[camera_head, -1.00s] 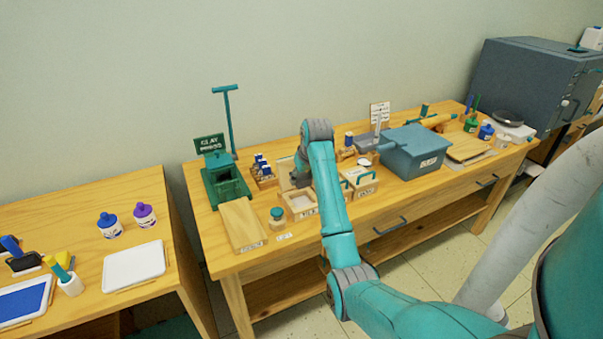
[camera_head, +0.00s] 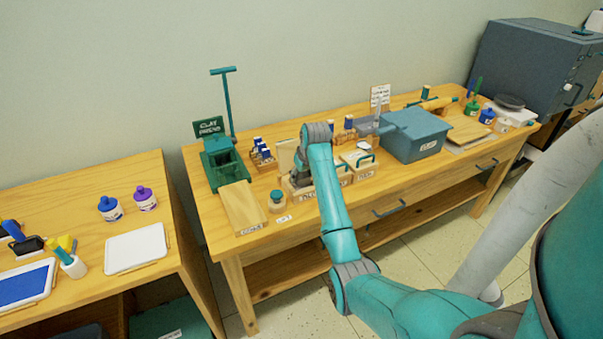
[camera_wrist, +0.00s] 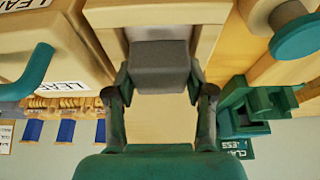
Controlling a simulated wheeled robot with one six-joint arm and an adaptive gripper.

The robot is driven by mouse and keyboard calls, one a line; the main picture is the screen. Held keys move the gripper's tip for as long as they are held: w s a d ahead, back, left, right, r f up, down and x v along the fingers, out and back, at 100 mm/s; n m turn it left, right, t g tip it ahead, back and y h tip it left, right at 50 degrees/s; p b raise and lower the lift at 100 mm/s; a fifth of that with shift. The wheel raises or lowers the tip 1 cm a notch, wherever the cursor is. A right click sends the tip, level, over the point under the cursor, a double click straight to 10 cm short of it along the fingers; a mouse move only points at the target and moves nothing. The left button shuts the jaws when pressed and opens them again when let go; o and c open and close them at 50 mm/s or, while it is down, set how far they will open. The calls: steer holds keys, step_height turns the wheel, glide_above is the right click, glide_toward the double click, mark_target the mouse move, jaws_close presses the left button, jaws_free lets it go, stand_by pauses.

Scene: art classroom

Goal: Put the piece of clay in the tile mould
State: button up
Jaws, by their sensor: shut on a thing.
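The piece of clay (camera_wrist: 160,66) is a dark grey block in the wrist view. My gripper (camera_wrist: 160,88) is shut on it, one finger on each side. The tile mould looks to be the pale wooden tray (camera_wrist: 105,18) under and around the clay, with a raised pale lid (camera_head: 285,158) behind it in the head view. My gripper (camera_head: 299,180) is at this tray there, and my arm covers much of it. I cannot tell whether the clay touches the tray floor.
A green clay press (camera_head: 222,165) and a wooden board (camera_head: 242,207) stand to the left. A small round jar (camera_head: 277,201) is close to the tray. A wooden box with a teal handle (camera_head: 358,172) and a grey-blue bin (camera_head: 414,137) are to the right.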

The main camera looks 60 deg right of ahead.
stand_by(0.4)
steer(key=o, duration=1.4)
steer(key=shift+c, duration=0.2)
steer(key=shift+r, duration=0.1)
steer(key=shift+r, duration=3.9)
